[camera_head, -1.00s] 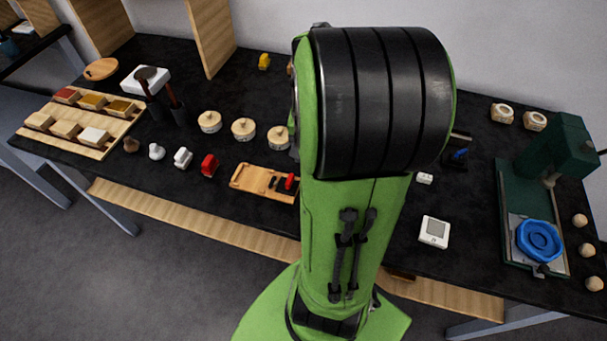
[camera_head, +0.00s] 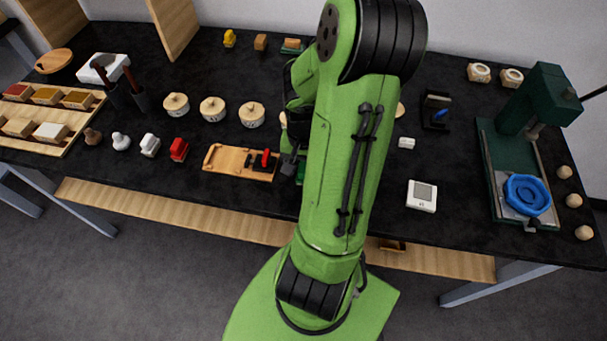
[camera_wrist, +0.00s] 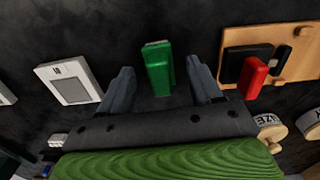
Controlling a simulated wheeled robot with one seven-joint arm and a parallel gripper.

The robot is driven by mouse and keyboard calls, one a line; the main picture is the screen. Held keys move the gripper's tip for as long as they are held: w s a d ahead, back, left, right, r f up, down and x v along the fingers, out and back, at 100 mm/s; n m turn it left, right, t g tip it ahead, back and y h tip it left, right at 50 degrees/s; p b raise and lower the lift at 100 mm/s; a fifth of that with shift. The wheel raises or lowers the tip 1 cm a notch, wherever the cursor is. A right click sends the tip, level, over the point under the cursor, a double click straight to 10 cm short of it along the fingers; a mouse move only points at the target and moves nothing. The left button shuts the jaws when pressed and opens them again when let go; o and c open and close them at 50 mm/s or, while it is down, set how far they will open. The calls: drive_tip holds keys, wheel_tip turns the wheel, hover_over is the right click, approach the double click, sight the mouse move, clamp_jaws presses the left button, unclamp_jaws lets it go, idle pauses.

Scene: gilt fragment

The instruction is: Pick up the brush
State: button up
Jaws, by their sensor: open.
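A small upright green object (camera_wrist: 158,68) stands on the dark tabletop, between the fingers of my gripper (camera_wrist: 161,72) in the wrist view. I cannot tell for sure that it is the brush. The fingers are apart, one on each side of it, with nothing held. In the head view my gripper (camera_head: 292,166) is low over the table, right of the wooden board. There the green object (camera_head: 304,184) is mostly hidden by my arm. Long-handled tools (camera_head: 131,78) stand in dark cups at the left; their kind is unclear.
The wooden board (camera_head: 226,158) with red and black pieces lies beside my gripper, also in the wrist view (camera_wrist: 300,66). A white device (camera_head: 422,195) lies right of my arm. Several round wooden-lidded pots (camera_head: 212,108) stand behind the board. A green press (camera_head: 535,100) stands at the right.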

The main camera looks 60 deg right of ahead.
sight(304, 167)
drive_tip(key=shift+f, duration=0.1)
drive_tip(key=shift+c, duration=0.5)
drive_tip(key=c, duration=1)
wheel_tip(304, 167, up, 10)
drive_tip(key=p, duration=0.3)
drive_tip(key=shift+c, duration=0.2)
drive_tip(key=o, duration=0.4)
drive_tip(key=shift+c, duration=1.4)
drive_tip(key=shift+s, duration=0.1)
